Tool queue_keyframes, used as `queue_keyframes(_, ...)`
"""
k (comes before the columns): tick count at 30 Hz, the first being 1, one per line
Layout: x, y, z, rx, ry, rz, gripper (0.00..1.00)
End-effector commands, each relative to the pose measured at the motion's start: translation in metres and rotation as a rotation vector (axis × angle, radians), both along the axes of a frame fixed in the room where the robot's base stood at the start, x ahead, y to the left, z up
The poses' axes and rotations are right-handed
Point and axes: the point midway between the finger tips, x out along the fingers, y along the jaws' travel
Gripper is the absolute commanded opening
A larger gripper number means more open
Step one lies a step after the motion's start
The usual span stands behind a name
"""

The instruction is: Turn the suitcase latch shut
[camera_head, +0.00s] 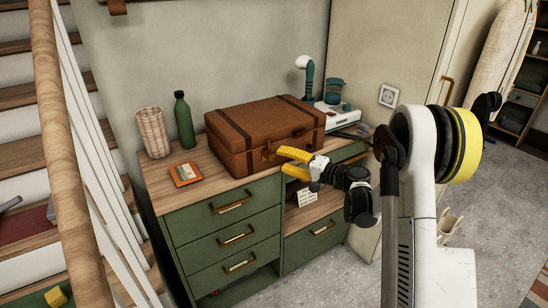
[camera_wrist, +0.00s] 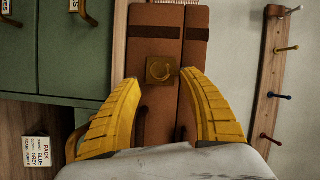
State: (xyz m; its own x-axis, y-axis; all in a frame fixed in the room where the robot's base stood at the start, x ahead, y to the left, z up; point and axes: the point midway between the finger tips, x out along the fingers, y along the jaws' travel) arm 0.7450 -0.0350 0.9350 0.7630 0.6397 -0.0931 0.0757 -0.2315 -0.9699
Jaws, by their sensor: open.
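The brown suitcase (camera_head: 262,132) lies closed on the dresser top, with dark straps across it. Its brass latch (camera_head: 268,154) is on the front face. In the wrist view the suitcase (camera_wrist: 148,18) runs up the middle, and the square latch plate (camera_wrist: 161,70) with a round piece on it faces me. My gripper (camera_head: 282,161) is in front of the suitcase, with its yellow fingers apart. In the wrist view my gripper (camera_wrist: 160,79) is open and empty, with one fingertip on each side of the latch. I cannot tell whether the fingers touch it.
The green dresser (camera_head: 222,222) has several drawers. On its top are a wicker vase (camera_head: 152,133), a green bottle (camera_head: 184,120), an orange tray (camera_head: 199,178) and a teal lamp (camera_head: 309,80). A staircase railing (camera_head: 58,120) stands at left. The wrist view shows a peg rail (camera_wrist: 268,80).

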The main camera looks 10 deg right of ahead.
Motion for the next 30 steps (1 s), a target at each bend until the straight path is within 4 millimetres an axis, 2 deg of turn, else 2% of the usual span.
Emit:
queue_keyframes(1,-0.010,-0.009,0.001,0.000,0.000,-0.004,0.50)
queue_keyframes(6,-0.036,-0.031,0.005,0.000,0.000,-0.003,0.50)
queue_keyframes(12,-0.051,-0.043,0.006,0.000,0.000,-0.001,0.50)
queue_keyframes(26,-0.053,-0.045,0.007,0.000,0.000,0.000,0.50)
queue_keyframes(30,-0.056,-0.035,0.013,-0.029,0.019,0.008,0.50)
